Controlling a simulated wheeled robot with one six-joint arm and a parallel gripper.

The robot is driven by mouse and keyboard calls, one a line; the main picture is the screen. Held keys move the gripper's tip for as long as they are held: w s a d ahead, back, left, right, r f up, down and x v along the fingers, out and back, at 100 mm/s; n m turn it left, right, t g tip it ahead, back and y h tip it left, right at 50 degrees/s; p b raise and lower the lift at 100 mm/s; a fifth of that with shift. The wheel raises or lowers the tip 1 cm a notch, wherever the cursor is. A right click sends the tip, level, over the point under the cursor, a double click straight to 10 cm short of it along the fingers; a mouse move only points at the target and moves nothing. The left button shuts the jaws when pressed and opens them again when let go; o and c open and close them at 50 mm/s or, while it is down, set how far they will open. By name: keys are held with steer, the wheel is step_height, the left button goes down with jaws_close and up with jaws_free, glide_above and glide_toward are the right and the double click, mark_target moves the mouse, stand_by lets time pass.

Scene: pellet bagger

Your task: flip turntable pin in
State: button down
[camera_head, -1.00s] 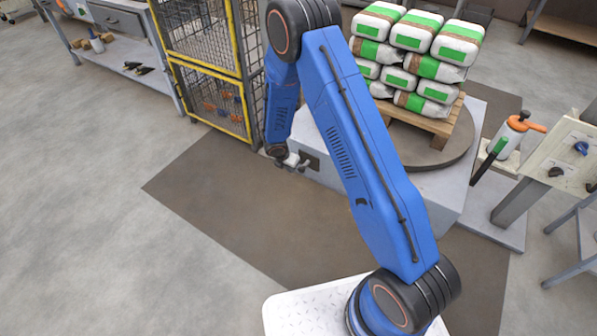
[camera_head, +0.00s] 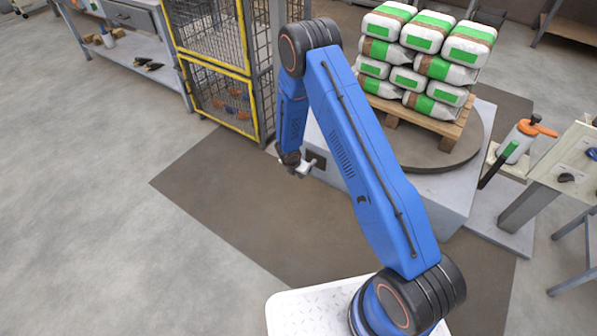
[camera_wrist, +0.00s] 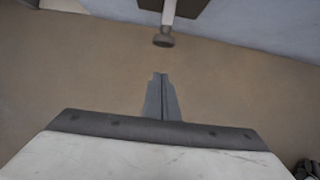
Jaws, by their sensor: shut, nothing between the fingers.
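The turntable (camera_head: 452,160) is a round dark disc on a grey base (camera_head: 445,205), with a loaded pallet on it. A dark plate (camera_head: 318,158) is set in the base's left face, and the plate's edge shows at the top of the wrist view (camera_wrist: 185,6). A pale rod with a round dark knob, likely the pin (camera_wrist: 164,38), sticks out from this plate. My gripper (camera_wrist: 161,78) is shut and empty, its fingertips pointing at the knob with a gap in the picture. In the head view my gripper is small beside the plate, and its contact with the pin cannot be made out.
A yellow-framed mesh cage (camera_head: 215,70) stands close left of the turntable base. White and green bags (camera_head: 425,65) are stacked on the wooden pallet (camera_head: 430,122). A control panel (camera_head: 568,165) stands at right. The floor in front is clear.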

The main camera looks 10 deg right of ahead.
mark_target(313, 163)
steer(key=w+d, duration=0.3)
steer(key=shift+f, duration=0.4)
steer(key=shift+w+d, duration=1.35)
steer(key=shift+w, duration=0.2)
